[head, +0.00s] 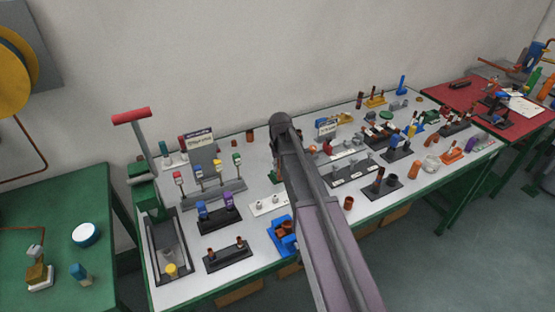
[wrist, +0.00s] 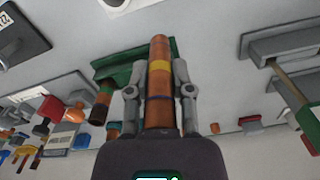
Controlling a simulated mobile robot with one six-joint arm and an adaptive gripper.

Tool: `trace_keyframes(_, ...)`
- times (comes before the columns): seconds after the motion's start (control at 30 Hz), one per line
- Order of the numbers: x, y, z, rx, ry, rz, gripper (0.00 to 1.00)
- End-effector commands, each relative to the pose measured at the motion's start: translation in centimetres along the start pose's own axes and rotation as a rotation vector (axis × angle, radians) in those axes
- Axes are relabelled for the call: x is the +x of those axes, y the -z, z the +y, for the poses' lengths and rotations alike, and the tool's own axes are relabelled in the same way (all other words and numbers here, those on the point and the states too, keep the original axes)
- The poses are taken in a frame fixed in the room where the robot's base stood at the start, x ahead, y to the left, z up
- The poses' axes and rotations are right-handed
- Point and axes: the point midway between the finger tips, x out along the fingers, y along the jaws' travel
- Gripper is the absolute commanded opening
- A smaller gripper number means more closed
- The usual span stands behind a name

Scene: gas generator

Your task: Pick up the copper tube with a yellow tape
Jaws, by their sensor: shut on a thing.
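The copper tube with a yellow tape band (wrist: 159,82) is in the middle of the wrist view. It also has a thin dark band lower down. My gripper (wrist: 158,68) is shut on it, with one grey finger on each side. The tube points away from the palm and its far end sticks out beyond the fingertips. In the head view my arm covers the gripper and the tube, so I cannot tell how high the tube is above the table.
In the wrist view a green holder (wrist: 106,67) is close behind the left finger, with another banded tube (wrist: 101,103) beside it. In the head view the white table (head: 193,283) is crowded with racks and small parts. A red-topped table (head: 462,92) adjoins at right.

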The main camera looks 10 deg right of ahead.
Motion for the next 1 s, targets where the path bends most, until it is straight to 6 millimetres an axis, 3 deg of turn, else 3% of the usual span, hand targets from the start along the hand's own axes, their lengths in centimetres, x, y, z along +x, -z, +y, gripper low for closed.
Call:
trace_keyframes(0.03,-0.2,-1.9,0.0,0.0,0.0,0.0,0.0)
trace_keyframes(0.1,-0.4,-3.5,0.0,0.0,0.0,0.0,0.0)
trace_keyframes(0.4,-0.9,-8.8,-0.1,0.0,0.0,0.0,0.0)
trace_keyframes(0.63,-1.0,-10.6,-0.1,0.0,0.0,0.0,0.0)
trace_keyframes(1.0,-1.0,-10.9,-0.1,0.0,0.0,0.0,0.0)
